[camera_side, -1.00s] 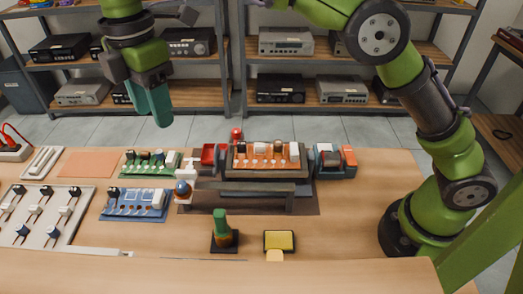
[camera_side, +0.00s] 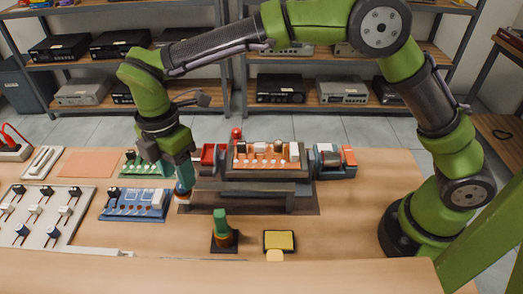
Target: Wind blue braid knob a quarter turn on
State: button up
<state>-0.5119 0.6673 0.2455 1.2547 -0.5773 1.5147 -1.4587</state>
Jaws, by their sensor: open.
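The blue knob, with a copper-brown part, stands on a small white base (camera_side: 183,200) at the left front of the board holder. It is now mostly hidden by my gripper (camera_side: 184,184). My gripper points down over the knob with its teal fingers at the knob's height. The jaws are open. Whether the fingers touch the knob or only stand around it, I cannot tell.
The dark board holder (camera_side: 250,188) carries an orange board (camera_side: 265,158) just right of my gripper. A blue board (camera_side: 130,203) and a green board (camera_side: 135,165) lie close on the left. A green-handled tool (camera_side: 221,225) and a yellow sponge (camera_side: 279,241) stand in front.

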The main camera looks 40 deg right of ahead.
jog(key=shift+f, duration=1.2)
grip_shut()
jog(key=shift+m, duration=0.3)
